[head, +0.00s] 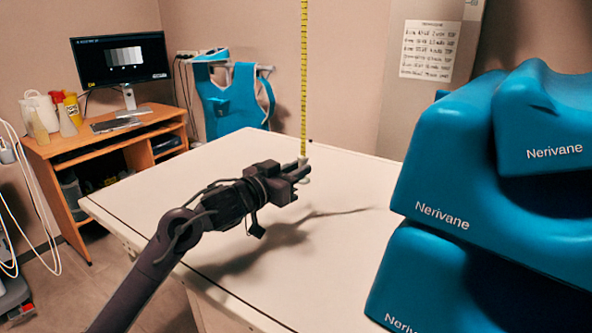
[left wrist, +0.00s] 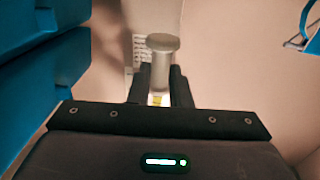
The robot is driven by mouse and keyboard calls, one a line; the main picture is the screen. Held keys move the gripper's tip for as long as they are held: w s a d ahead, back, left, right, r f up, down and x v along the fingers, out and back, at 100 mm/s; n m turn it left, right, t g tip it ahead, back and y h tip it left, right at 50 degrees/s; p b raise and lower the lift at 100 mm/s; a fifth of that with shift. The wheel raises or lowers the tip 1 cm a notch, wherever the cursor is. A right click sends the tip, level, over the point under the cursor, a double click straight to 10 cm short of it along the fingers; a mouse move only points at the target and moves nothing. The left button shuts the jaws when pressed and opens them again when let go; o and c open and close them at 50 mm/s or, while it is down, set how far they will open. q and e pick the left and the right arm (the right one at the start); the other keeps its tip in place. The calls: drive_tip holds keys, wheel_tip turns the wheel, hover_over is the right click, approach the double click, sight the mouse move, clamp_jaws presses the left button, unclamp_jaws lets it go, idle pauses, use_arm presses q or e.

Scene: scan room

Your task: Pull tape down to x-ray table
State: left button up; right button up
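A yellow tape (head: 304,80) hangs straight down from above the head view, over the white x-ray table (head: 240,160). A grey end piece (head: 303,161) is at its lower end. My left gripper (head: 298,172) is at this end piece, above the table top, with its shadow on the table. In the left wrist view the grey end piece (left wrist: 163,65), with a round knob, sits between the two dark fingers (left wrist: 160,88), which look closed on it. A bit of yellow tape shows below it. My right gripper is not in view.
Blue padded blocks (head: 450,180) marked Nerivane are stacked at the right, close to the camera. A wooden desk (head: 105,140) with a monitor (head: 121,60) stands at the back left. A blue apron (head: 233,100) hangs at the wall. Much of the table top is bare.

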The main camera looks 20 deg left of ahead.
use_arm(q)
drive_tip(key=o, duration=0.5)
drive_tip(key=shift+c, duration=0.2)
drive_tip(key=v, duration=0.8)
drive_tip(key=shift+w, duration=0.15)
drive_tip(key=shift+c, duration=0.2)
